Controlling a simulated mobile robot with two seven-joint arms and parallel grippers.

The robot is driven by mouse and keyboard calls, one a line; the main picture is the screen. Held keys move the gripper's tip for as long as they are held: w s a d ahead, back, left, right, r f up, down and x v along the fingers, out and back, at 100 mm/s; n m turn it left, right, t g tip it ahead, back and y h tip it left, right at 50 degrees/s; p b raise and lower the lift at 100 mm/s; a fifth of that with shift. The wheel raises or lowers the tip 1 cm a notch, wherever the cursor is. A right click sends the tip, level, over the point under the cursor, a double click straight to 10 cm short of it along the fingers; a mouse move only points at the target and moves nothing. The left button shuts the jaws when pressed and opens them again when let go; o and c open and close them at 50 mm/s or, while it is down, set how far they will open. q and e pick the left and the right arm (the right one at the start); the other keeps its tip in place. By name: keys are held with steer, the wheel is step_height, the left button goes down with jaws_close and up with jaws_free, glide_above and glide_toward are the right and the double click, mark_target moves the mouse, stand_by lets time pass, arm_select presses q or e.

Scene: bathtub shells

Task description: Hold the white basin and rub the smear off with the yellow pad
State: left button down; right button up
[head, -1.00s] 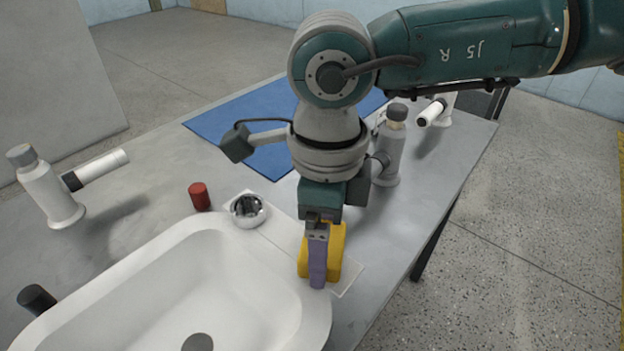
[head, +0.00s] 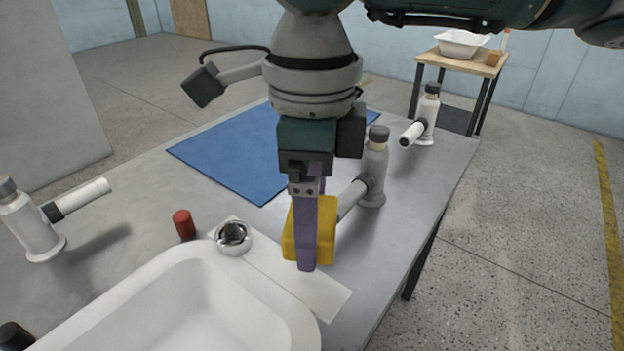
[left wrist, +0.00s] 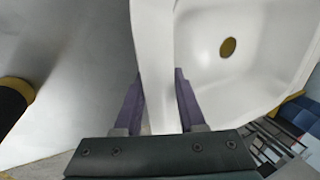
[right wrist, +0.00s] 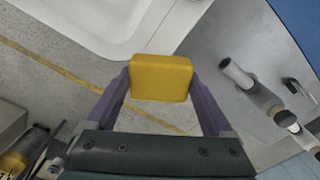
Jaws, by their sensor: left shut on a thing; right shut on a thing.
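The white basin (head: 303,326) fills the lower left of the head view, cut off by the bottom edge. My right gripper (head: 307,255) is shut on the yellow pad (head: 326,228) and holds it above the pale strip beside the basin's far right corner. The right wrist view shows the pad (right wrist: 162,78) between both fingers, apart from the basin. My left gripper (left wrist: 158,82) is outside the head view; in the left wrist view it is shut on the basin's rim (left wrist: 155,40), one finger each side. I cannot make out a smear on the visible basin surface.
White tap-like fixtures (head: 374,170) stand near the right edge and at the left (head: 30,225). A flat blue mat (head: 240,150) lies behind.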

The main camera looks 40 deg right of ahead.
stand_by(0.4)
arm_select(q)
steer(key=shift+c, duration=2.1)
jaws_free()
steer(key=v, duration=1.2)
